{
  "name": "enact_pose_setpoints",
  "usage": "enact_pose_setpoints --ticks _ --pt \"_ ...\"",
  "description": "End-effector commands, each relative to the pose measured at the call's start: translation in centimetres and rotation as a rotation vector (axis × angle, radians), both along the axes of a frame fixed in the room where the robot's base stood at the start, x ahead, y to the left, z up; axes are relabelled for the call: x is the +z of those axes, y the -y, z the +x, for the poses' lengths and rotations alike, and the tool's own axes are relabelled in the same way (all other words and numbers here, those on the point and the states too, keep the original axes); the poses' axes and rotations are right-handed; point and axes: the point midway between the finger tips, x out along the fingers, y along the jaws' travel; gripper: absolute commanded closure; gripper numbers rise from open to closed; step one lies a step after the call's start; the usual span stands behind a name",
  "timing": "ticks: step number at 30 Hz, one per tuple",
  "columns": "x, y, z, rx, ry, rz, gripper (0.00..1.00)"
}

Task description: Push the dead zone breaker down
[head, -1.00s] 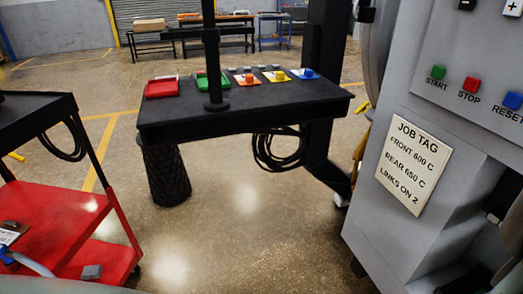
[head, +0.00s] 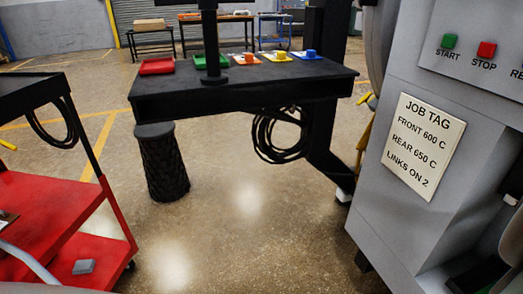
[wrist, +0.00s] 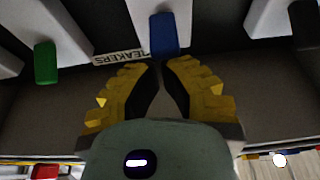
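In the wrist view, a blue breaker lever (wrist: 164,35) hangs from a white housing just beyond my fingertips. A green lever (wrist: 45,62) hangs from another white housing at the left. A label ending in "EAKERS" (wrist: 120,57) lies between them. My gripper (wrist: 162,66) has yellow fingers with dark pads, their tips brought together with nothing visible between them. The tips appear just below the blue lever; I cannot tell whether they touch it. No lettering shows which lever is the dead zone breaker. The breakers and gripper are not seen in the head view.
In the head view, the grey furnace cabinet (head: 400,220) with a job tag (head: 423,146) stands close at right. A black table (head: 240,94) with coloured trays stands ahead, a dark stool (head: 161,165) before it. A red cart (head: 90,258) is at left. Floor between is clear.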

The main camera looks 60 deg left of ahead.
Motion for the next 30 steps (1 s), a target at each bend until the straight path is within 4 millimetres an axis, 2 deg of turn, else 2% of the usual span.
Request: enact_pose_setpoints --ticks 1,12,16,18,23,30 --pt "-1.0 -0.2 0.0 0.005 0.025 -0.008 1.00" --pt "-3.1 -0.3 -0.3 0.004 0.286 -0.084 1.00" --pt "-3.3 -0.3 -0.4 0.004 0.381 -0.110 1.00" --pt "-2.4 -0.3 -0.5 0.003 0.378 -0.108 1.00" --pt "-2.5 -0.3 -0.5 0.001 0.376 -0.109 1.00" --pt "-3.9 -0.4 -1.2 0.001 0.371 -0.107 1.00"
